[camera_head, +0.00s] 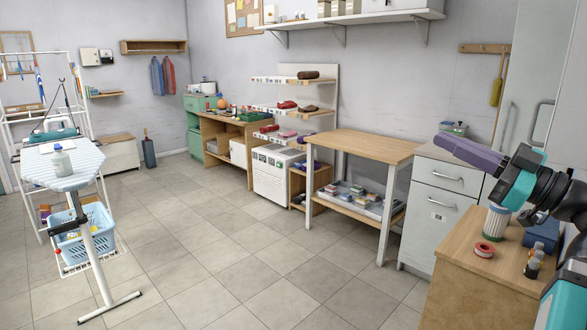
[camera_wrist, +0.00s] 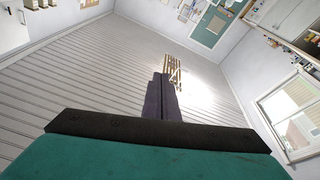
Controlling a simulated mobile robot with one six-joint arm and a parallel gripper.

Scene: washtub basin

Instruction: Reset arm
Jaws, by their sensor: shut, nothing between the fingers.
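My gripper (camera_head: 470,152) shows at the right of the head view, held above the wooden cabinet, with its purple-grey fingers pointing left. The fingers lie together, shut and empty. In the wrist view my gripper (camera_wrist: 162,90) also shows with its fingers closed, pointing into the room. My teal and black arm comes in from the right edge of the head view, and its base end is cut off.
A wooden cabinet (camera_head: 478,278) below my arm bears a red tape roll (camera_head: 484,250), a white ribbed cylinder (camera_head: 497,222) and small bottles. A white drawer unit (camera_head: 437,205) and a wooden table (camera_head: 368,145) stand beyond. An ironing board (camera_head: 60,168) is at left. The middle floor is clear.

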